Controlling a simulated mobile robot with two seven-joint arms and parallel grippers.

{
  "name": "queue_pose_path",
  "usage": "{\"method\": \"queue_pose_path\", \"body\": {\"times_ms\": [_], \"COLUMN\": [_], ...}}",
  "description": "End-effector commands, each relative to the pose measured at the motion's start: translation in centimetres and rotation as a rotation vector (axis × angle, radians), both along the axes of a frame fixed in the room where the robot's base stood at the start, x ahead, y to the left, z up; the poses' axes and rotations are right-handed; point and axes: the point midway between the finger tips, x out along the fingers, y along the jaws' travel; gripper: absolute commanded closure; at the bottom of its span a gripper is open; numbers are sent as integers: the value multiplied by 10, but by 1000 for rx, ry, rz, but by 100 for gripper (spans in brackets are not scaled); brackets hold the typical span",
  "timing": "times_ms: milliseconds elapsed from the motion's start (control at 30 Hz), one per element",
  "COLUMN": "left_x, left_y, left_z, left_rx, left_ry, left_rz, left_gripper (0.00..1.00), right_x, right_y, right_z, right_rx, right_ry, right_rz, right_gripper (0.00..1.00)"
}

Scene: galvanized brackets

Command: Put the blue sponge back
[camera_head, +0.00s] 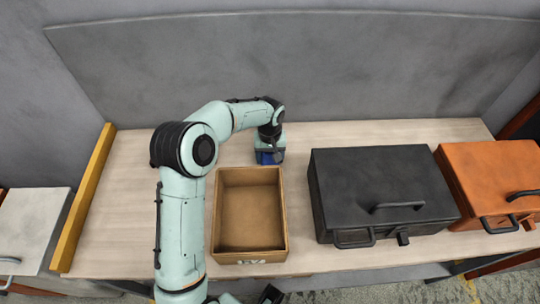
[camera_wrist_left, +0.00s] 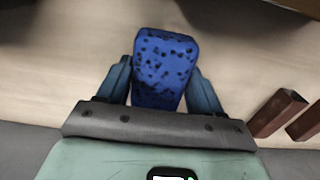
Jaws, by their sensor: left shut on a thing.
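My left gripper (camera_head: 267,152) is shut on the blue sponge (camera_head: 265,158), at the back of the table just behind the open brown box. In the left wrist view, the dark-spotted sponge (camera_wrist_left: 165,65) sits between the two fingers of the left gripper (camera_wrist_left: 162,82), one on each side. I cannot tell whether the sponge touches the tabletop. The brown box (camera_head: 283,222) is open at the top and looks empty inside.
A closed black case (camera_head: 375,175) stands right of the box, with an orange case (camera_head: 492,170) beyond it. A yellow strip (camera_head: 84,200) edges the table's left side. Two reddish-brown blocks (camera_wrist_left: 277,112) show in the left wrist view. A grey panel (camera_head: 300,70) backs the table.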

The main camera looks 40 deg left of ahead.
Motion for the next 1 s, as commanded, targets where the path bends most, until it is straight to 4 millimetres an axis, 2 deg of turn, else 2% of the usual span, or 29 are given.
{"method": "queue_pose_path", "body": {"times_ms": [267, 300, 367, 633, 767, 867, 1000], "left_x": [0, 0, 0, 0, 1, 1, 1], "left_y": [0, 0, 0, 0, 0, 0, 0], "left_z": [-3, -3, -2, -2, 7, 23, 54], "left_rx": [0, -1, -1, -1, 1, 1, 2], "left_ry": [0, -1, -1, -1, -2, -6, -7], "left_rz": [0, 0, 0, 0, 0, 1, -1], "left_gripper": [59, 25, 9, 9, 9, 9, 9], "right_x": [-1, -1, -1, 0, 0, 1, 2], "right_y": [0, 0, 0, 0, 0, 0, 0], "right_z": [-2, -2, -2, -1, 1, 2, 5], "right_rx": [0, 0, 0, 0, 0, 0, 0], "right_ry": [1, 1, 1, 0, 0, -1, -2], "right_rz": [0, 0, 0, 0, 0, 0, 0], "right_gripper": [57, 57, 57, 57, 57, 57, 57]}}
